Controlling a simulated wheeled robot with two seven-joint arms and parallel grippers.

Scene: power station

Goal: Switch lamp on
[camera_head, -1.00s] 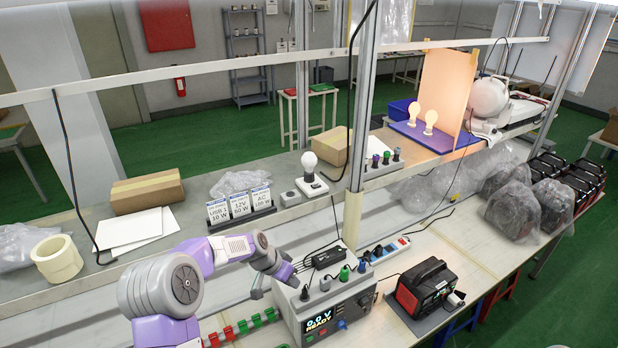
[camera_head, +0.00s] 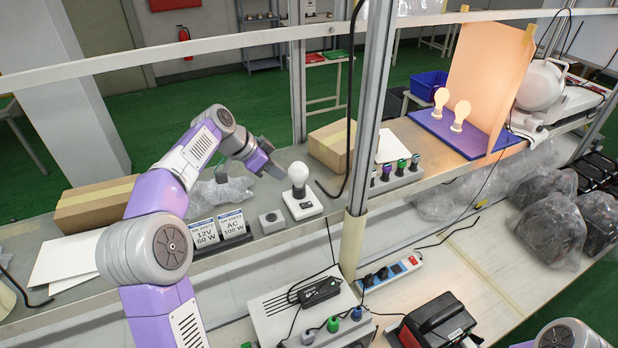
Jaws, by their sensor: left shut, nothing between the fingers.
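A lamp with a round white bulb (camera_head: 298,174) stands upright on a small white base (camera_head: 303,206) with a dark switch-like part, on the upper shelf. The bulb shows no clear glow. My left gripper (camera_head: 272,168) is shut and empty. In the picture it is just to the left of the bulb, pointing toward it; whether it touches the bulb cannot be told. A small grey box with a round button (camera_head: 271,219) sits left of the lamp base. My right gripper is out of view; only part of my right arm shows at the bottom right.
Label cards (camera_head: 218,228) stand left of the button box. A cardboard box (camera_head: 331,146) is behind the lamp. A metal post (camera_head: 369,120) and a hanging black cable are to the right. Two glowing bulbs (camera_head: 451,108) stand on a blue board (camera_head: 470,140).

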